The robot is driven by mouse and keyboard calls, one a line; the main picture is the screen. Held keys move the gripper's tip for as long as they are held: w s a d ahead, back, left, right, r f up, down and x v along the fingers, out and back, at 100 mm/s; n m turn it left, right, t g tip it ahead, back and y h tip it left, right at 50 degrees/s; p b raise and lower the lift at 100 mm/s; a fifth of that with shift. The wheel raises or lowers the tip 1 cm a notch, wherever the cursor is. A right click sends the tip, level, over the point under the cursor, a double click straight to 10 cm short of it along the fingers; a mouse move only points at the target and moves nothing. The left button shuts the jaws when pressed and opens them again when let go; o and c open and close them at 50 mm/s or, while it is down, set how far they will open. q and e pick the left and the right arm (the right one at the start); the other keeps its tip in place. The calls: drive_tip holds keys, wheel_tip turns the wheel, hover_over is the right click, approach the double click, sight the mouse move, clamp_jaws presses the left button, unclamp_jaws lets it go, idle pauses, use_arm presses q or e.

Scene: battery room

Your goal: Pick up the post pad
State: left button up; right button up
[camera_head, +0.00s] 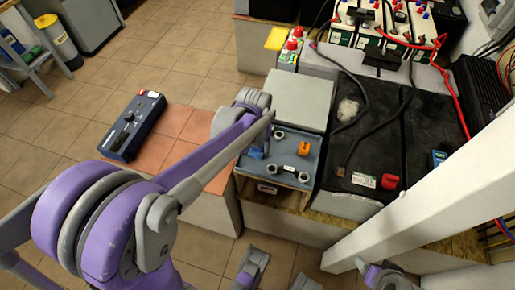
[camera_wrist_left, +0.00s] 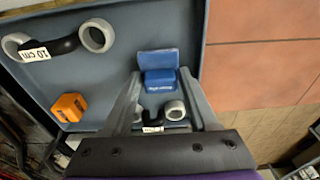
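The post pad seems to be the small blue block with white lettering (camera_wrist_left: 161,79), lying in a grey-blue tray (camera_wrist_left: 222,8). In the head view the blue block (camera_head: 256,153) sits at the tray's left side, partly behind my left arm. In the left wrist view my left gripper (camera_wrist_left: 161,73) is open, with one finger on each side of the block and small gaps showing. It does not visibly grip it. In the head view my left fingertips are hard to make out.
The tray also holds an orange block (camera_head: 304,148) and black links with grey rings (camera_head: 289,172). A dark blue device (camera_head: 133,126) lies on the red tiled top at left.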

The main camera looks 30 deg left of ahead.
sight(257, 145)
use_arm(q)
drive_tip(key=c, duration=0.4)
wheel_tip(257, 145, up, 10)
drive_tip(key=p, duration=0.2)
drive_tip(key=shift+p, duration=0.35)
drive_tip(key=shift+c, duration=0.2)
drive_tip(key=o, duration=0.6)
drive_tip(key=c, duration=0.5)
drive_tip(key=shift+s, duration=0.1)
